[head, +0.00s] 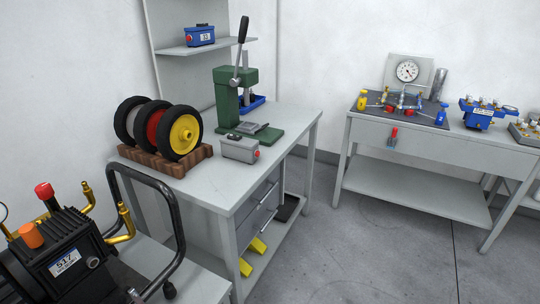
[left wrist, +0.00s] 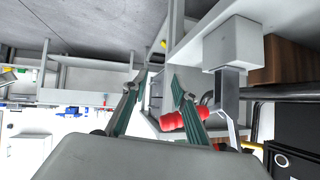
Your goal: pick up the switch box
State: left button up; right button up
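A grey switch box (head: 240,149) with a dark switch on top and a red button on its right end sits on the workbench, in front of the green press. A blue box (head: 200,36) with a red button stands on the wall shelf above. Neither gripper shows in the head view. In the left wrist view my left gripper (left wrist: 157,80) has its two teal fingers apart, with nothing seen held between them.
Three wheels on a wooden rack (head: 172,164) stand left of the switch box. The green press (head: 226,101) with its raised lever is behind it. A compressor (head: 65,255) and black tubular handle are near front left. A second table (head: 420,143) stands right; floor between is clear.

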aim_at(238, 147)
jog(key=i+l+z, duration=0.1)
jog(key=z, duration=0.35)
jog(key=i+z, duration=0.2)
jog(key=z, duration=0.2)
jog(key=i, duration=1.45)
jog(key=i+l+u, duration=0.1)
jog(key=i+u, duration=0.15)
jog(key=i, duration=0.3)
jog(key=i+l+u, duration=0.25)
jog(key=i, duration=0.3)
jog(key=u, duration=2.45)
